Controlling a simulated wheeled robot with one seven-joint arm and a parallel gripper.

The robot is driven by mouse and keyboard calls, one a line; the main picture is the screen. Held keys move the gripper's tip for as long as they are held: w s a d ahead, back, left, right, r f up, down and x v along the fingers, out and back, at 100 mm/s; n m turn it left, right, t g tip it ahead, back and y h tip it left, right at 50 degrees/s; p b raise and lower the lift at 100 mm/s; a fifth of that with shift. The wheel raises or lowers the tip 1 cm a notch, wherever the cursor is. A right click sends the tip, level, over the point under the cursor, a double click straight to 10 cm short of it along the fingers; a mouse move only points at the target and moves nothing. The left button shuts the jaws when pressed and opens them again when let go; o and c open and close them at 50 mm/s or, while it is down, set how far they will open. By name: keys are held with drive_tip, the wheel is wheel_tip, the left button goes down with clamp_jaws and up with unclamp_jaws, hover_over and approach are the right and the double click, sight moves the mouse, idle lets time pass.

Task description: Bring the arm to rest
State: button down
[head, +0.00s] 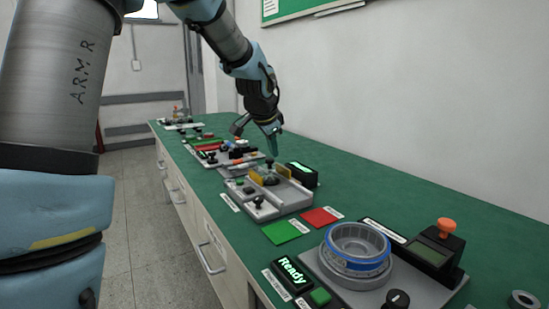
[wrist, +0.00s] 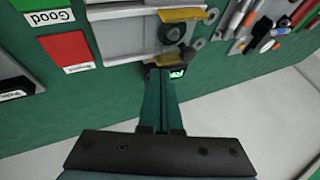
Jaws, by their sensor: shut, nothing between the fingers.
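My arm reaches out over a long green workbench (head: 410,213) in the head view. My gripper (head: 273,148) points down above a grey fixture (head: 290,197) with yellow blocks, next to a small black box with a green display (head: 303,174). In the wrist view my gripper (wrist: 160,75) has its two fingers together with nothing held. The fixture also shows in the wrist view (wrist: 120,37), with a dark round part (wrist: 172,33) between its yellow blocks. Whether the fingers touch anything below is hard to tell.
Green (head: 282,231) and red (head: 321,217) squares lie nearer on the bench. A grey station with a blue-ringed round housing (head: 357,247), a "Ready" display (head: 291,274) and an orange-knobbed box (head: 436,248) stands in front. Tools and parts lie farther back; a wall runs along the right.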

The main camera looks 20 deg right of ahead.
drive_tip(key=v, duration=0.5)
drive_tip(key=s+a+f+n+g+y+p, duration=0.1)
drive_tip(key=s+a+f+n+p, duration=0.15)
drive_tip(key=a, duration=0.45)
drive_tip(key=s+a+f+n+y+p, duration=0.1)
drive_tip(key=a+n, duration=0.2)
drive_tip(key=a, duration=0.3)
drive_tip(key=s+a+f+n+g+y+p, duration=0.1)
drive_tip(key=a+f+n+p, duration=0.15)
drive_tip(key=a, duration=0.45)
drive_tip(key=s+a+f+n+g+p, duration=0.1)
drive_tip(key=s+a+f+n, duration=0.1)
drive_tip(key=s+a+n, duration=0.5)
drive_tip(key=s+a, duration=0.4)
drive_tip(key=shift+a+f+g+y+p, duration=0.2)
drive_tip(key=shift+f+g+y+p, duration=0.1)
drive_tip(key=shift+f+g+y, duration=0.1)
